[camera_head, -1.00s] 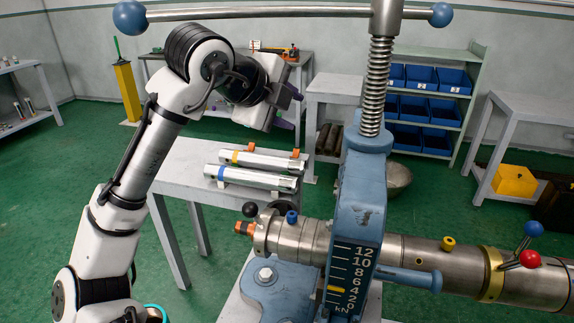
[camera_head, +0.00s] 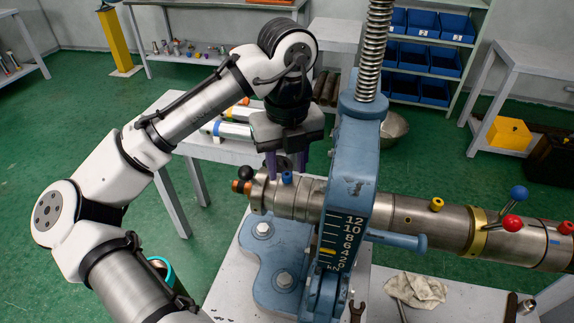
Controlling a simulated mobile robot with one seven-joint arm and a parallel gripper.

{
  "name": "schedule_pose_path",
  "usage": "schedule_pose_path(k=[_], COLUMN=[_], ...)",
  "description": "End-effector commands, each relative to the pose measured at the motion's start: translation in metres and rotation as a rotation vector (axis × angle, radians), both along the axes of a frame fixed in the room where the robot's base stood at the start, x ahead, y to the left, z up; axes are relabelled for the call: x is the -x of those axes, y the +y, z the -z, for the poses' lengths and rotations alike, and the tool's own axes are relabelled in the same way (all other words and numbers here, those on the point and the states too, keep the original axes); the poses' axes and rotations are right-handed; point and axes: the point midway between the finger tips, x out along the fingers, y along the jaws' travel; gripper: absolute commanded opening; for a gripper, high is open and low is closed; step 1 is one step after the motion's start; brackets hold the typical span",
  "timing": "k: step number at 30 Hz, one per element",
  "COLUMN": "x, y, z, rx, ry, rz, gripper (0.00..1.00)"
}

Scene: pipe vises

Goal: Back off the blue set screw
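The blue set screw (camera_head: 287,178) stands up from the top of the steel pipe collar (camera_head: 300,198), left of the blue vise frame (camera_head: 352,165). My gripper (camera_head: 287,168) points down over the collar with its two purple fingers apart. One finger is to the left of the blue screw and the other to its right, slightly higher in the picture.
A yellow screw (camera_head: 437,204) and levers with a blue knob (camera_head: 519,193) and a red knob (camera_head: 512,222) sit further right on the pipe. The vise's threaded spindle (camera_head: 374,50) rises close to my gripper. A cloth (camera_head: 416,289) lies on the bench.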

Motion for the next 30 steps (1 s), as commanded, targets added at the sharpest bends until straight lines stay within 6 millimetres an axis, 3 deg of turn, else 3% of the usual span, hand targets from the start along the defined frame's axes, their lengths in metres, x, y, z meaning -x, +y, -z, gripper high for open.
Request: schedule_pose_path(k=[4, 12, 21, 30], x=[0.0, -0.0001, -0.0002, -0.0003], y=[-0.0001, -0.0001, -0.0002, -0.0003], z=[0.01, 0.0114, 0.0112, 0.0098], rx=[0.001, 0.001, 0.001, 0.001], ry=[0.0, -0.001, -0.003, -0.003], rz=[-0.001, -0.002, -0.002, -0.026], gripper=[0.4, 0.4, 0.0, 0.0])
